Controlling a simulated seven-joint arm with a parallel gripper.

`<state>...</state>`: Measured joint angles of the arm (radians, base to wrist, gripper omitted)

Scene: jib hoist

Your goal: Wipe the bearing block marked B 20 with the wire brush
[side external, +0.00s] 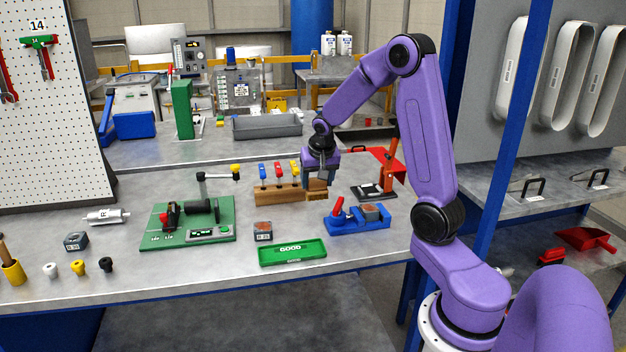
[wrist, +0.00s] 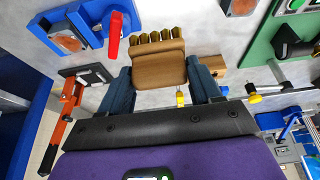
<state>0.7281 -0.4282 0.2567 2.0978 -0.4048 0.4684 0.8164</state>
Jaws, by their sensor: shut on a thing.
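My gripper (side external: 319,182) is shut on the wire brush (wrist: 158,66), a brown wooden block with brass-coloured bristle tufts. The wrist view shows the brush between the two jaws (wrist: 160,84). The gripper is above the table beside the wooden rack. One bearing block (side external: 371,212) with a rusty top sits in the blue fixture (side external: 345,226); it also shows in the wrist view (wrist: 68,41). A second rusty-topped block (side external: 263,231) stands behind the green tray. A third, greyer block (side external: 76,241) stands at the left. Their markings are too small to read surely.
The green GOOD tray (side external: 292,252) lies at the table's front. The wooden rack (side external: 280,195) holds coloured-handled tools. The blue fixture has a raised red lever (side external: 337,207). An orange lever stand (side external: 388,165) is behind it. A green fixture (side external: 165,235) stands left of centre.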

